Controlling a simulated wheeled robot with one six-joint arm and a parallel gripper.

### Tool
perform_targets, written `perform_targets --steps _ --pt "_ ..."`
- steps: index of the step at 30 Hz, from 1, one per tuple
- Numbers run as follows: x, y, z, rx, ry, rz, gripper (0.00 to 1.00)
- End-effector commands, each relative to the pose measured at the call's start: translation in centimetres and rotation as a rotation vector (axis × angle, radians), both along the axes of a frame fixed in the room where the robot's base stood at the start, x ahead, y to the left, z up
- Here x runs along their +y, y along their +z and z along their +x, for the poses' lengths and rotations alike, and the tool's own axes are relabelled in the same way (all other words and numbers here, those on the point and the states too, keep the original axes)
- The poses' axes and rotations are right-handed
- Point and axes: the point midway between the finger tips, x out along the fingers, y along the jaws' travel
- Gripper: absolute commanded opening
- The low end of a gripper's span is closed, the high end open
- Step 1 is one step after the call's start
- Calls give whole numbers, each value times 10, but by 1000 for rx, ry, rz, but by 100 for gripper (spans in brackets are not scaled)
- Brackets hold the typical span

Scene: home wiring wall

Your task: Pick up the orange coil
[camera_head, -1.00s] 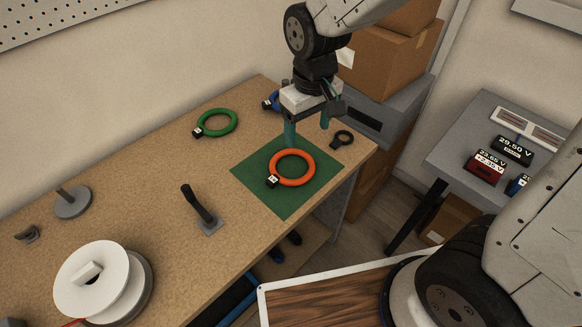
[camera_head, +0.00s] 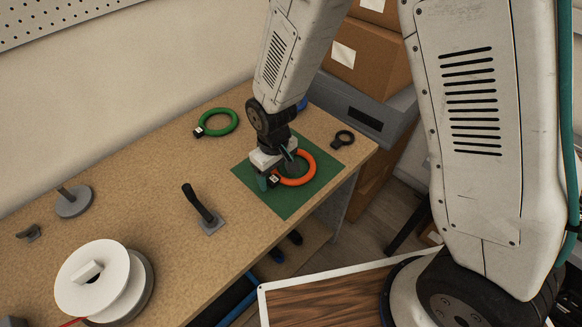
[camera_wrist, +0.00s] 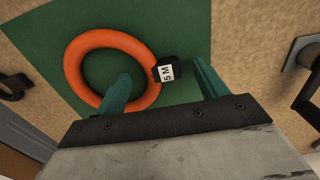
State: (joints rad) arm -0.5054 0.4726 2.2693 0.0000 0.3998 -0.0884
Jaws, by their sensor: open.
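The orange coil (camera_head: 307,165) lies flat on the green mat (camera_head: 288,205) on the workbench. In the wrist view the orange coil (camera_wrist: 78,83) has a black block with a white "5 M" label (camera_wrist: 166,73) on its right side. My gripper (camera_wrist: 165,82) is open and low over the mat. One teal finger is over the inside of the ring, the other is right of the label block, so the block side of the coil lies between them. I cannot tell whether the fingers touch it. In the head view my gripper (camera_head: 275,177) hides the coil's left part.
A green coil (camera_head: 218,122) lies further back on the bench. A blue coil (camera_head: 302,104) is mostly hidden behind my arm. A small black ring (camera_head: 343,138) lies right of the mat.

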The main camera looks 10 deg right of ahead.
Motion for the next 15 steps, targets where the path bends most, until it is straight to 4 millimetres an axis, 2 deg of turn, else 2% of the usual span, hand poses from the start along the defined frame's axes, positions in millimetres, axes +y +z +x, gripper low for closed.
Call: perform_targets --steps 8,9,15 --pt "0 -6 0 -1 0 1 72" --pt "0 -6 0 -1 0 1 69" --pt "0 -6 0 0 0 0 13"
